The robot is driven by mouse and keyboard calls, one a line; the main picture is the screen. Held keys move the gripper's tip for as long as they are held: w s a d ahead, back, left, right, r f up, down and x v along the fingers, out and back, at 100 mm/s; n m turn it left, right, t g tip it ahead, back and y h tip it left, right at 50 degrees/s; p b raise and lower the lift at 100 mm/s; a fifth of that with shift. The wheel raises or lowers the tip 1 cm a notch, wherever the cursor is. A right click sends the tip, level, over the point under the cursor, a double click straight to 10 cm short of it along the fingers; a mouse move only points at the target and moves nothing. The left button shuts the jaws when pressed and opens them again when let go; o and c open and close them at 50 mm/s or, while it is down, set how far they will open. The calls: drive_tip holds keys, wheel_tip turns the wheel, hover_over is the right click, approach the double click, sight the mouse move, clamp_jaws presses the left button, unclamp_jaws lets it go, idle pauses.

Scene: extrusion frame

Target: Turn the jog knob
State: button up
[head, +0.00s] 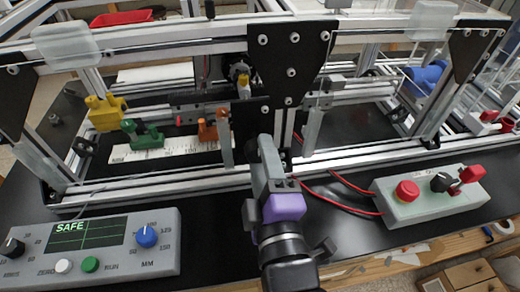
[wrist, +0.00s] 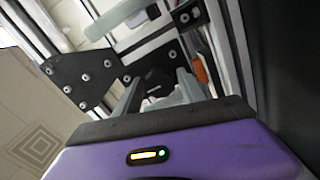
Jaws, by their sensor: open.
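The grey control box (head: 95,250) stands on the black bench top at the lower left of the head view. It has a green-on-black screen reading SAFE. A blue knob (head: 147,236) with a number scale and MM beside it is on its right side. A black knob (head: 12,247) is at its left edge. I cannot read which one is labelled jog. My gripper (head: 262,150), with a purple wrist, is right of the box and apart from it, in front of the extrusion frame. It is open and appears empty.
The aluminium extrusion frame (head: 165,184) with black plates spans the back. A green clamp (head: 145,134) and white scale are inside it. A white button (head: 63,266) and green button (head: 89,264) are near the knobs. A switch box (head: 430,207) with red cables lies right.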

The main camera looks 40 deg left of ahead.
drive_tip(key=shift+b+v, duration=0.35)
drive_tip(key=shift+v, duration=2.3)
drive_tip(key=s+d+f+m+t+h, duration=0.1)
drive_tip(key=d+f+m+t+h, duration=0.15)
drive_tip(key=d+m, duration=0.65)
drive_tip(key=d+f+m+t+h, duration=0.1)
drive_tip(key=d+m+t+h, duration=0.25)
drive_tip(key=d+m, duration=0.55)
drive_tip(key=s+d+f+m+g+h, duration=0.1)
drive_tip(key=s+d+f+m+h, duration=0.2)
drive_tip(key=s+d, duration=0.5)
drive_tip(key=s+d+f+m+g+h, duration=0.1)
drive_tip(key=s+d+f+m+h, duration=0.3)
drive_tip(key=s+d+f, duration=0.3)
drive_tip(key=s+d+p, duration=0.1)
drive_tip(key=s+d, duration=0.1)
drive_tip(key=d, duration=0.2)
drive_tip(key=shift+s+g+h, duration=0.2)
drive_tip(key=shift+g+h, duration=0.2)
